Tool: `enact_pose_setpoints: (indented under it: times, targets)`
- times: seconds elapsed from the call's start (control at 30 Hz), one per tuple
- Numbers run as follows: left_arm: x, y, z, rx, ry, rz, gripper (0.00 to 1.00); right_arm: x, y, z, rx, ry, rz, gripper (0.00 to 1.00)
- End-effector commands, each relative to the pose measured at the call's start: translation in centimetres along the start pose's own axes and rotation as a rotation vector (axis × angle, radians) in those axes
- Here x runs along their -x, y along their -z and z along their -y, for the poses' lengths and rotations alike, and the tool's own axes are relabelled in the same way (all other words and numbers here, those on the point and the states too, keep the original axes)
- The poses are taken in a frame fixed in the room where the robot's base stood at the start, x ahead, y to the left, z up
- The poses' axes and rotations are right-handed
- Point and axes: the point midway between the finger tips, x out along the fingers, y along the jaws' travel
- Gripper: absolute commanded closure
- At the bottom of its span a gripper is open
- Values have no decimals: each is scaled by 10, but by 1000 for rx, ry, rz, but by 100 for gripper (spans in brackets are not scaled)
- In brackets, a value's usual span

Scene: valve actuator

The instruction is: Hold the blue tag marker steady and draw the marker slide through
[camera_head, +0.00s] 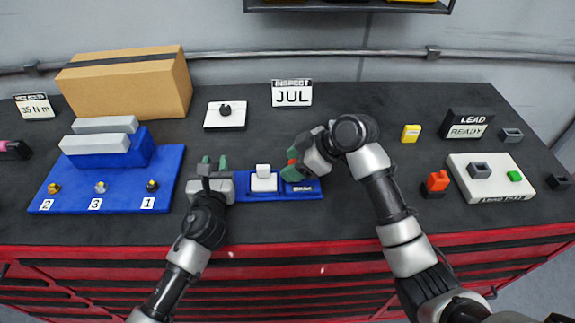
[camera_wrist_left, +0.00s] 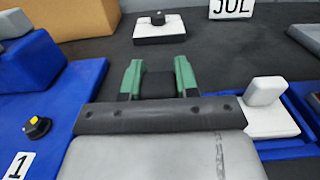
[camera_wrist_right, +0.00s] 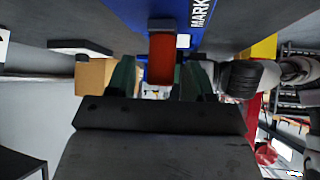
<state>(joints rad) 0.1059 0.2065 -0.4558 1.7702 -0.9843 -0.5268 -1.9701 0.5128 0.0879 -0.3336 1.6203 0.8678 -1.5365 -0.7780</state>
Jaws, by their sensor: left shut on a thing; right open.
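The blue tag marker (camera_head: 312,193) lies on the dark bench top in the middle, with a white slide (camera_head: 263,181) carrying a raised white knob. The slide also shows at the right in the left wrist view (camera_wrist_left: 268,121). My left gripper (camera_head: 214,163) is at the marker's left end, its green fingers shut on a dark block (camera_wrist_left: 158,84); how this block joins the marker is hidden. My right gripper (camera_head: 290,165) is at the marker's right part, fingers open on both sides of a red-orange block (camera_wrist_right: 162,60). Whether they touch it is unclear.
A blue stand (camera_head: 172,165) with several numbered knobs is close to the left of my left gripper. A cardboard box (camera_head: 125,85), a white block with a black knob (camera_head: 225,118) and the JUL sign (camera_head: 292,94) stand behind. A white pad (camera_head: 490,187) lies right.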

Motion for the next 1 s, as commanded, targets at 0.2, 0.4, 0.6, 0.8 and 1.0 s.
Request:
enact_pose_setpoints:
  times: [0.2,0.4,0.6,0.8,1.0]
  targets:
    - [1,6,-1,-1,-2,-11,100,-20,0,0,0,-1,0,48]
    - [1,6,-1,-1,-2,-11,100,-22,0,0,0,-1,0,48]
    - [1,6,-1,-1,-2,-11,100,-22,-1,0,0,-1,0,61]
    - [1,5,-1,-1,-2,-11,100,-22,-1,0,0,-2,1,92]
    - [1,5,-1,-1,-2,-11,100,-21,-1,-1,0,-3,1,100]
